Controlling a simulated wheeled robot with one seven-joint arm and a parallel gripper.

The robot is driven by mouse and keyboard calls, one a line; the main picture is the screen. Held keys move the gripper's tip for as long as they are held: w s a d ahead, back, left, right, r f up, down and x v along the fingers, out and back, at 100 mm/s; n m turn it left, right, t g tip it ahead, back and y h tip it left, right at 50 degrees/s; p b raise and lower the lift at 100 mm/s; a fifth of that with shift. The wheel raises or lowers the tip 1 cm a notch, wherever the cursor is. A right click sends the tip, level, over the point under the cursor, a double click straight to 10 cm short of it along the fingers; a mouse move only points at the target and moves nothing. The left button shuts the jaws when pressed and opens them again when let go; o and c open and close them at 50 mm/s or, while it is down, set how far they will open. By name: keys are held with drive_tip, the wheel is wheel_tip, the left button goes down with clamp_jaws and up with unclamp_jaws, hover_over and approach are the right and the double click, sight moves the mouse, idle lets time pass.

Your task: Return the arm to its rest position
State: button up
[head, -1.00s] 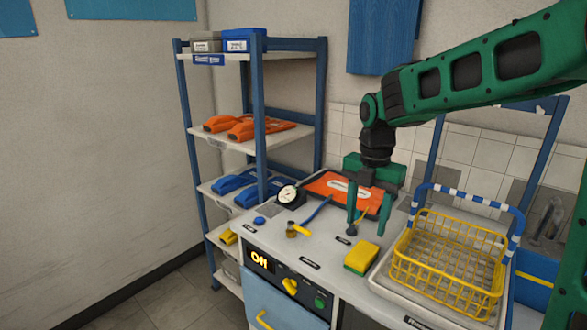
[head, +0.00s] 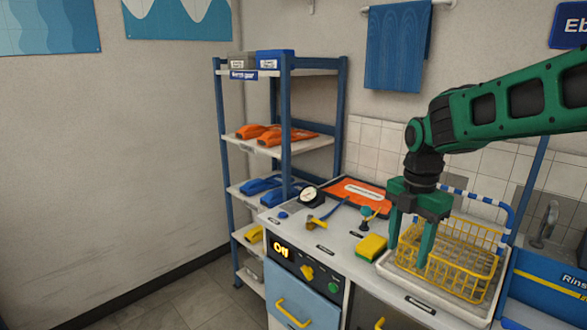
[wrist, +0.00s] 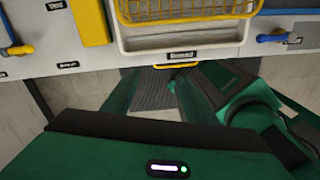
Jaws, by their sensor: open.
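My gripper (head: 411,246) points down with its two green fingers apart and nothing between them. In the head view it is in front of the left part of the yellow wire basket (head: 462,262). The green arm (head: 510,100) reaches in from the right edge. In the wrist view the gripper's green body fills the bottom, and the basket (wrist: 185,10) shows at the top. I cannot tell the gripper's exact height above the bench.
The bench (head: 338,243) holds a yellow sponge (head: 371,247), a dial gauge (head: 309,196), an orange tray (head: 355,194) and a yellow-and-blue tool (head: 317,223). A blue shelf rack (head: 286,130) stands left. The floor at left is clear.

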drive_tip(key=s+d+f+m, duration=0.1)
drive_tip(key=s+d+m, duration=0.4)
drive_tip(key=s+m, duration=0.4)
drive_tip(key=s+d+f+m, duration=0.1)
drive_tip(key=s+d+m, duration=0.4)
drive_tip(key=s+m, duration=0.4)
drive_tip(key=s+d+f+m, duration=0.1)
drive_tip(key=s+d+m, duration=0.4)
drive_tip(key=s+m, duration=0.3)
drive_tip(key=m, duration=0.4)
drive_tip(key=shift+s+f+m, duration=0.4)
drive_tip(key=shift+w+f, duration=0.25)
drive_tip(key=shift+w, duration=0.4)
